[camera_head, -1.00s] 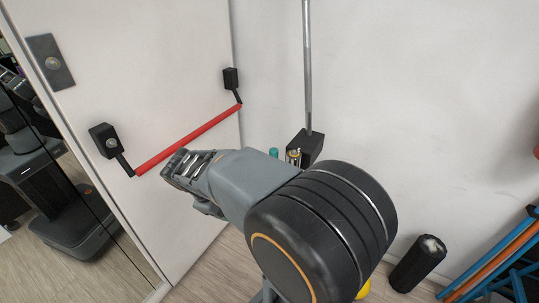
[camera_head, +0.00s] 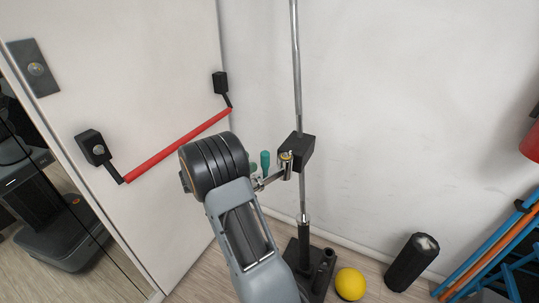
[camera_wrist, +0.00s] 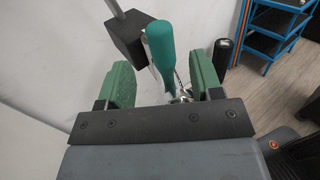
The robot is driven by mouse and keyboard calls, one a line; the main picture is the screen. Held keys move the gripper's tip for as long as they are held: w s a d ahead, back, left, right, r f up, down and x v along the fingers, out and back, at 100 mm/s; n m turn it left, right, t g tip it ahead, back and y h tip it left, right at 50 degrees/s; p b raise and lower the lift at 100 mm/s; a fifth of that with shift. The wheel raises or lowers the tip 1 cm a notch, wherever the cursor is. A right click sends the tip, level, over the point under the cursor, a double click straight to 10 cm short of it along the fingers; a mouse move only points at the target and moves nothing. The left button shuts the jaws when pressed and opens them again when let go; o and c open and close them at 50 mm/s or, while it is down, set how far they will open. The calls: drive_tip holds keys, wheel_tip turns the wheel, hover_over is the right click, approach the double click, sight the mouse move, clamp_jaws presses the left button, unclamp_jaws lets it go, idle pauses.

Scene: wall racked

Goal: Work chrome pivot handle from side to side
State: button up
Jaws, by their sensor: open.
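The chrome pivot handle (camera_head: 270,181) sticks out from a pivot at the black block (camera_head: 301,150) on the upright pole. Its upright teal grip (camera_head: 265,160) shows beside my arm. In the wrist view the teal grip (camera_wrist: 161,48) stands between the two green fingers of my gripper (camera_wrist: 160,72), with a gap to each finger. My gripper is open and not closed on the grip. In the head view my wrist hides most of the gripper.
A white door with a red push bar (camera_head: 175,147) is at left. The chrome pole (camera_head: 296,60) rises from a black base (camera_head: 310,262). A yellow ball (camera_head: 350,284), black roller (camera_head: 411,262) and blue rack (camera_head: 485,255) stand at right. White wall lies behind.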

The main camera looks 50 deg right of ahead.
drive_tip(key=p+x, duration=0.1)
drive_tip(key=x, duration=0.7)
drive_tip(key=shift+s+d, duration=0.15)
drive_tip(key=shift+d, duration=0.15)
clamp_jaws()
